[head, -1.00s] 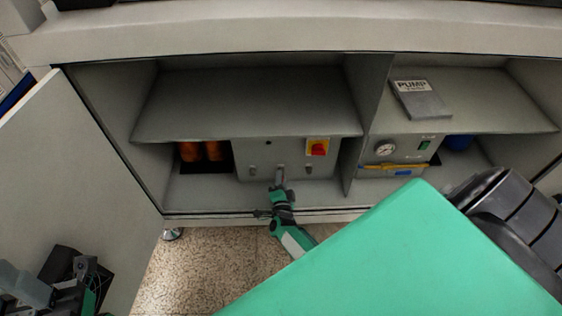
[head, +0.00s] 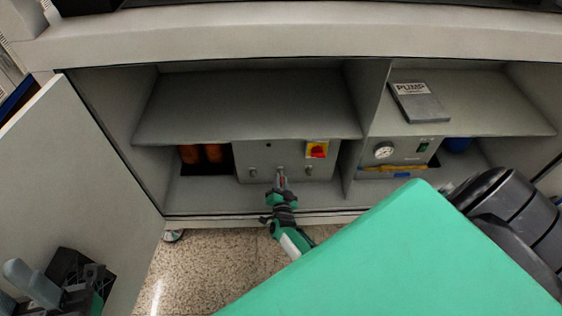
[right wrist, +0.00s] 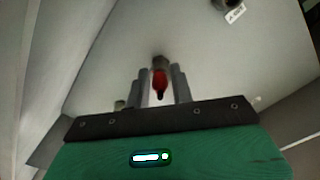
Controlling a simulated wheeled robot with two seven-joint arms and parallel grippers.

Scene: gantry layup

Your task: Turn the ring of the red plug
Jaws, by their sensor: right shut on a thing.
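The red plug (right wrist: 159,84) sits at the grey control box's front panel, between the two grey fingers of my right gripper (right wrist: 161,86) in the right wrist view. A darker collar shows at its panel end. In the head view the plug is a small red spot (head: 282,182) at my right gripper (head: 281,178), low on the panel. My right gripper is shut on the plug. Its exact grip on the ring is too small to tell. My left gripper (head: 75,280) is at the lower left, away from the panel; its finger opening is unclear.
The control box (head: 250,158) has a red-yellow switch (head: 317,150) and sockets on both sides of the plug. A shelf (head: 245,105) overhangs it. The open cabinet door (head: 85,180) stands left. A pump box with a gauge (head: 384,151) is right of the divider.

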